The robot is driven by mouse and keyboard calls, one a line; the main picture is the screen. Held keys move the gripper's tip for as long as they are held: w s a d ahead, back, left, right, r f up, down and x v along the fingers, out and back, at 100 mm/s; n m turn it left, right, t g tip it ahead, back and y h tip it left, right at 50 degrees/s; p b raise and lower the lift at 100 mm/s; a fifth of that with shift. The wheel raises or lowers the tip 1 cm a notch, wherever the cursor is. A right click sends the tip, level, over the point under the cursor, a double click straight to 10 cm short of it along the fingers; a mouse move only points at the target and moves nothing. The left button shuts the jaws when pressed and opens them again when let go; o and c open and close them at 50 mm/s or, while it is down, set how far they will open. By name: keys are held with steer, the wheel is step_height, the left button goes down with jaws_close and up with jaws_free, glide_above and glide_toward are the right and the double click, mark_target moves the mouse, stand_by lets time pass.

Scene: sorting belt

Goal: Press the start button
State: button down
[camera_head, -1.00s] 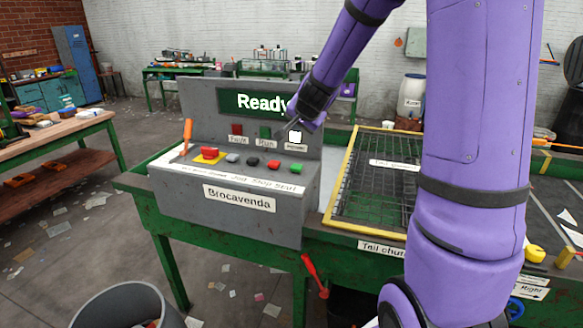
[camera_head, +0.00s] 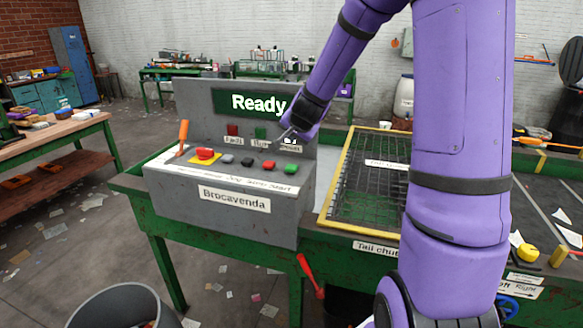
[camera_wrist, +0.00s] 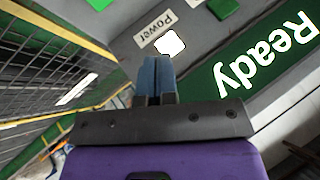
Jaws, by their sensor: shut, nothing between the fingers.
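The grey control console (camera_head: 225,222) labelled Brocavenda stands on a green bench, its display reading "Ready". The green start button (camera_head: 291,169) is at the right end of the button row, above the word "Start". A red button (camera_head: 268,165) sits just left of it. My gripper (camera_head: 282,137) is shut and empty, in front of the console's upright back near the Power lamp, above and apart from the start button. In the wrist view the closed fingertips (camera_wrist: 157,60) are beside the white Power lamp (camera_wrist: 170,43). A green patch at the top left there may be the start button.
Black (camera_head: 247,162) and grey (camera_head: 227,159) buttons, a red knob on yellow (camera_head: 205,154) and an orange lever (camera_head: 183,136) share the console. A yellow-framed mesh guard (camera_head: 371,184) lies to its right. A red-handled lever (camera_head: 308,270) hangs below.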

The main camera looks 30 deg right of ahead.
mark_target(293, 166)
steer(key=shift+f, duration=3.15)
steer(key=shift+f, duration=0.15)
steer(key=shift+f, duration=0.25)
steer(key=shift+f, duration=0.5)
stand_by(0.4)
steer(key=shift+r, duration=0.9)
steer(key=shift+r, duration=0.1)
steer(key=shift+r, duration=2.45)
